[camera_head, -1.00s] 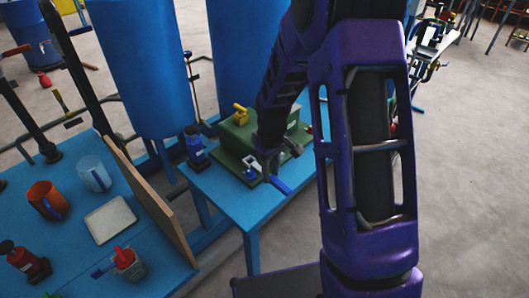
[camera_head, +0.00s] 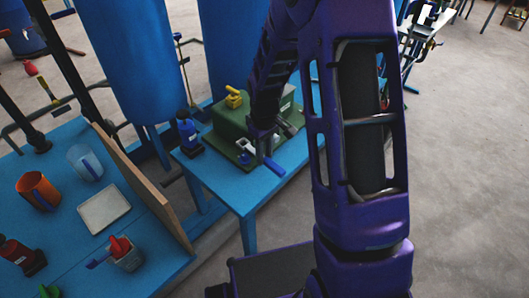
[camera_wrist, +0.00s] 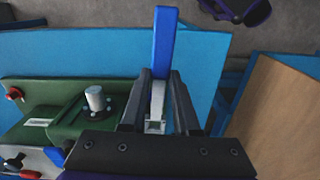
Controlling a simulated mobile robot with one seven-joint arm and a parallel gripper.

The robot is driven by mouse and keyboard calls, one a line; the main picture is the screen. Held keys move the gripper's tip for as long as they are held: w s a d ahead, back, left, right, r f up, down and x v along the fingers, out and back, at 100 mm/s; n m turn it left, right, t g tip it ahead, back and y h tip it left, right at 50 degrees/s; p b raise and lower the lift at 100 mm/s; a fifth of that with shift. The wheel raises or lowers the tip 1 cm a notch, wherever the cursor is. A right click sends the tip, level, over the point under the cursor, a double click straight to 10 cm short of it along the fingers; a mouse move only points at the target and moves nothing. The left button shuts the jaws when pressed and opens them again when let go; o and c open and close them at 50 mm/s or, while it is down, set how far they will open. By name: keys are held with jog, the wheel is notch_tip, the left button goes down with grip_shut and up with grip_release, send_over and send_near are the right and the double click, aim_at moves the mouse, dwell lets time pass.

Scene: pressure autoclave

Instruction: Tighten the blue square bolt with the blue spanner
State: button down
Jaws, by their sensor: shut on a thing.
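The blue spanner (camera_wrist: 164,42) is between my gripper's fingers (camera_wrist: 161,82) in the wrist view. Its blue handle sticks out past the fingertips, and its pale metal part runs back between the fingers. In the head view my gripper (camera_head: 262,148) hangs over the front right of a green block (camera_head: 228,126), and the spanner's blue handle (camera_head: 273,167) points down to the right. A small dark blue piece (camera_head: 245,158) sits on the green block's front, left of my gripper; I cannot tell if it is the square bolt. My gripper hides part of this area.
The green block stands on a blue table (camera_head: 232,192), with a blue bottle-like thing (camera_head: 188,133) at its left. A yellow part (camera_head: 234,98) is on top. A wooden board (camera_head: 143,187) edges the left bench, holding mugs and a tray (camera_head: 104,209).

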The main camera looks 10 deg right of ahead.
jog(key=shift+f+b, duration=1.4)
jog(key=shift+f, duration=0.9)
jog(key=shift+f+b, duration=0.9)
jog(key=shift+f, duration=0.35)
jog(key=c, duration=0.6)
grip_release()
notch_tip(320, 180, up, 18)
jog(key=p, duration=0.3)
jog(key=shift+f, duration=0.25)
jog(key=shift+o, duration=0.2)
